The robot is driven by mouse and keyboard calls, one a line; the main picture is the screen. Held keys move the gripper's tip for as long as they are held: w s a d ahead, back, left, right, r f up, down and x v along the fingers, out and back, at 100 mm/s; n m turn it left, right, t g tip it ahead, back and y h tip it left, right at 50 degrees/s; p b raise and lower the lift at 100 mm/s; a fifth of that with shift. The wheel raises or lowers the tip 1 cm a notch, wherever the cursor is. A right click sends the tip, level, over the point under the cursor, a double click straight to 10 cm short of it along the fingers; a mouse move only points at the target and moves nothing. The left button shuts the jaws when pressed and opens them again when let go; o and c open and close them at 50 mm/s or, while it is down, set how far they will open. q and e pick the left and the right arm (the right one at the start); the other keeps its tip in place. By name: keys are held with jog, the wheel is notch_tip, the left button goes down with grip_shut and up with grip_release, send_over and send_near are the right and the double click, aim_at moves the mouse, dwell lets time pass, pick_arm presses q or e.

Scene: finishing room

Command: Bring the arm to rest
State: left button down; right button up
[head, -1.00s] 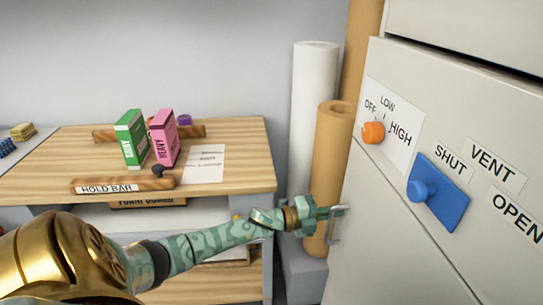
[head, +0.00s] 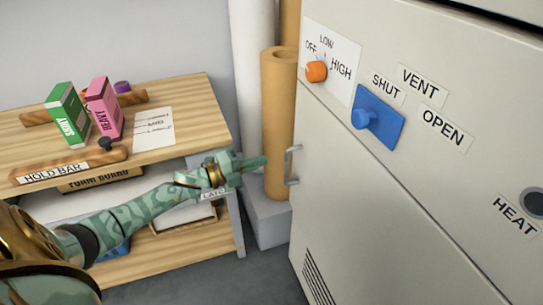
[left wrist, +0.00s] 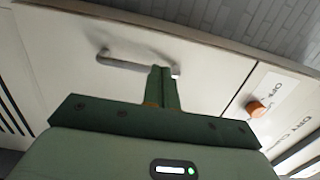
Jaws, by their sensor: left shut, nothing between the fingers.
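My left arm comes in from the left in the head view, and its left gripper (head: 262,162) points right toward the grey cabinet (head: 360,190). The gripper is shut and empty. It is just left of the metal door handle (head: 292,165) and looks apart from it. In the left wrist view the shut fingers (left wrist: 162,85) stand in front of the handle (left wrist: 120,62) on the pale door; the exact gap is hard to tell. My right gripper is not in view.
The cabinet has an orange knob (head: 316,71) near OFF and a blue slide plate (head: 378,118) by SHUT. Tall rolls (head: 280,120) stand behind the gripper. The wooden bench (head: 190,105) holds a green box (head: 68,114), a pink box (head: 104,108) and a hold bar (head: 68,167).

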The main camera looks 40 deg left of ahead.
pick_arm(q)
jog(key=v, duration=0.5)
jog(key=shift+w+a+p, duration=0.1)
jog(key=shift+a+p, duration=0.05)
jog(key=shift+p, duration=0.15)
